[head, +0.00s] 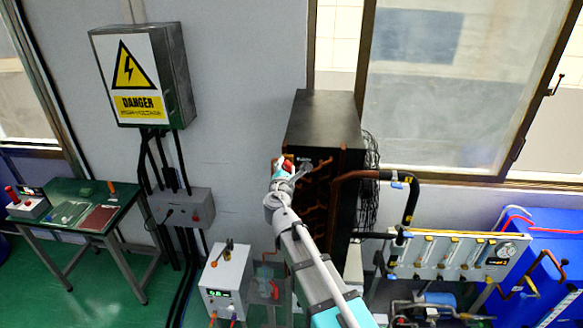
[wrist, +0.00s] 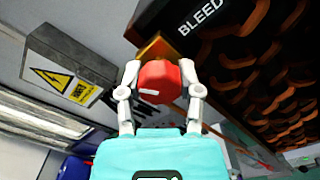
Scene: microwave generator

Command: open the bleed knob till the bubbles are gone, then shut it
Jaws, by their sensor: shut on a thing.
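The bleed knob is red with a white mark (wrist: 158,82) and sits by the white BLEED label (wrist: 198,17) on a dark cabinet (head: 322,115). In the wrist view my gripper (wrist: 158,86) has one finger on each side of the knob and is shut on it. In the head view my gripper (head: 285,178) is at the cabinet's upper left front, with a bit of the red knob (head: 287,166) showing. A brass-coloured fitting (wrist: 157,46) lies behind the knob. I see no bubbles in either view.
Brown hoses (wrist: 255,75) line the cabinet front beside the knob. A thick brown pipe (head: 355,175) runs to the right. A flow panel (head: 455,255) stands at the right. A grey danger box (head: 145,75) and a green table (head: 75,205) are at the left.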

